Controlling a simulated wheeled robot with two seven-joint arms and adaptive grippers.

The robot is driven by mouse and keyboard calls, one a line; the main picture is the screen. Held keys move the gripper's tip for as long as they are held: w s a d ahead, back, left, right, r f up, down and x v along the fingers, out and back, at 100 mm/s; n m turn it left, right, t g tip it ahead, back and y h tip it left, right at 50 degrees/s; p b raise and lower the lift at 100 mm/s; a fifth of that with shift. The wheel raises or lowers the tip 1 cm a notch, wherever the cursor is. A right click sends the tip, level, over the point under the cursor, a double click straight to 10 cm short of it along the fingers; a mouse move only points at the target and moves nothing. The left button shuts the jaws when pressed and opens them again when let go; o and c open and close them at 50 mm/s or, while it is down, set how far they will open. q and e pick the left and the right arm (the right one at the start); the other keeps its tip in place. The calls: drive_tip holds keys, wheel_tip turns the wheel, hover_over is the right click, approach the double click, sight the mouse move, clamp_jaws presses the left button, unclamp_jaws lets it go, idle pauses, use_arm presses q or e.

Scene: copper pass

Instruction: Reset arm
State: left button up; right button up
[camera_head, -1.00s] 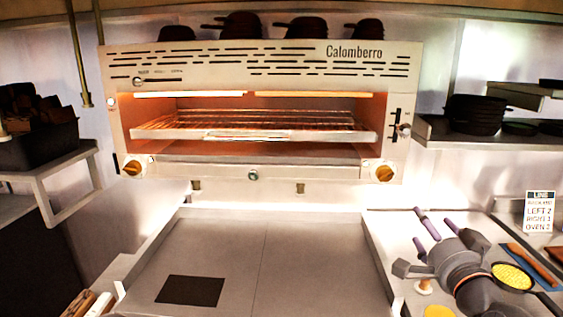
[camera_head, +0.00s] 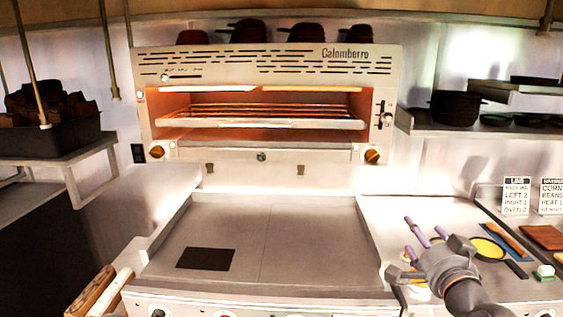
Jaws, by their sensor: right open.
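My right gripper (camera_head: 426,233) is at the lower right, over the pale counter to the right of the griddle. Its purple-tipped fingers are spread apart and nothing shows between them. My right arm comes in from the bottom edge behind it. My left gripper is not in this view.
A wide griddle (camera_head: 310,235) with a dark square plate (camera_head: 206,259) lies in the middle. A lit salamander grill (camera_head: 262,135) stands behind it. A yellow round item (camera_head: 487,249) lies right of my gripper. A dark bin (camera_head: 50,139) stands on a left shelf.

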drive_tip(key=w+a+f+n+g+y, duration=0.1)
drive_tip(key=w+a+f+g, duration=0.15)
drive_tip(key=f, duration=0.85)
drive_tip(key=w+a+f+n+g+y, duration=0.1)
drive_tip(key=w+a+f+n+g, duration=0.15)
drive_tip(key=f, duration=0.85)
drive_tip(key=s+a+f+n+g, duration=0.1)
drive_tip(key=s+a+f+g, duration=0.1)
drive_tip(key=f, duration=0.7)
drive_tip(key=s+a+f+g, duration=0.1)
drive_tip(key=a+f+g, duration=0.1)
drive_tip(key=f, duration=0.7)
drive_tip(key=s+a+f+n+g+y, duration=0.1)
drive_tip(key=s+a+f+g, duration=0.3)
drive_tip(key=s+f, duration=0.8)
drive_tip(key=s+a+f+n+g+y, duration=0.2)
drive_tip(key=s+a+f+g, duration=0.2)
drive_tip(key=s+f, duration=0.8)
drive_tip(key=shift+a+f, duration=0.45)
drive_tip(key=shift+a, duration=0.6)
drive_tip(key=shift+c, duration=0.3)
